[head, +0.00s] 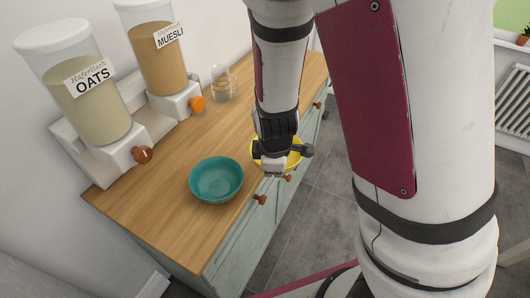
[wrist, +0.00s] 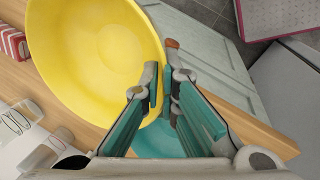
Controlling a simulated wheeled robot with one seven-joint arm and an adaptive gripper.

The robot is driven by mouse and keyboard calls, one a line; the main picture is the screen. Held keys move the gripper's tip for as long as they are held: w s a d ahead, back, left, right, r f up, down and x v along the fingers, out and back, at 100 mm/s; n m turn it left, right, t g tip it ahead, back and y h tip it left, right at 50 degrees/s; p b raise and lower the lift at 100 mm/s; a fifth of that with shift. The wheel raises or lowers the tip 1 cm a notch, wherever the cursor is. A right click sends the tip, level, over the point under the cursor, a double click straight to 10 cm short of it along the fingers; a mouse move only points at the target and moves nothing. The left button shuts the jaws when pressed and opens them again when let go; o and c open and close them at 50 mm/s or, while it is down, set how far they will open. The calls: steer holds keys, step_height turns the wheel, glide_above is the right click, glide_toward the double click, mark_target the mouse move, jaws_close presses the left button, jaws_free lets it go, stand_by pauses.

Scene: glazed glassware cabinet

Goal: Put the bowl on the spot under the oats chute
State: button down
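A yellow bowl (head: 294,158) is at the counter's front edge, partly hidden behind my gripper (head: 273,170). In the wrist view the yellow bowl (wrist: 95,50) fills the upper left, and my gripper's fingertips (wrist: 161,85) are close together on either side of its rim. It seems to be held above the counter. A teal bowl (head: 216,179) stands upright on the counter; part of it (wrist: 160,140) shows behind the fingers in the wrist view. The oats dispenser (head: 95,110) stands at the left, with a brown knob (head: 143,155) on its chute. The counter below that chute is bare.
A muesli dispenser (head: 160,60) with an orange knob (head: 198,104) stands beside the oats one. A glass vessel (head: 223,84) is farther back on the wooden counter (head: 140,205). The teal bowl lies between the yellow bowl and the oats chute. Drawer knobs (head: 260,199) stick out in front.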

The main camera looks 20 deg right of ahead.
steer(key=w+d+m+g+h, duration=0.2)
steer(key=w+d+m+g, duration=0.1)
steer(key=w+m, duration=1)
steer(key=shift+w+r+m, duration=0.2)
steer(key=shift+w+m, duration=0.2)
steer(key=shift+w, duration=0.8)
